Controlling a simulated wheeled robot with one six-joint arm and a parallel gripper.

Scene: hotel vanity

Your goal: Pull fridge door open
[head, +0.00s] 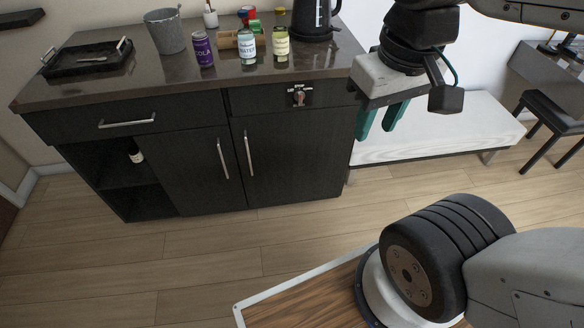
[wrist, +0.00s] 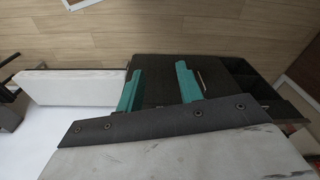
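A dark vanity cabinet has two closed doors side by side, a left door (head: 186,170) and a right door (head: 290,155). Each has a vertical silver handle, the left handle (head: 222,158) and the right handle (head: 249,153), near where the doors meet. I cannot tell which door is the fridge's. My gripper (head: 375,134) hangs in front of the cabinet's right end in the head view, right of both handles. Its two green fingers are apart with nothing between them. In the wrist view my gripper (wrist: 160,88) is also open, with the dark cabinet beyond.
On the countertop (head: 120,78) stand a black tray (head: 88,60), a bucket (head: 165,31), bottles, cans and a black kettle (head: 313,18). A drawer (head: 125,121) and an open shelf (head: 125,170) are at left. A white bench (head: 440,130) stands right. The floor in front is clear.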

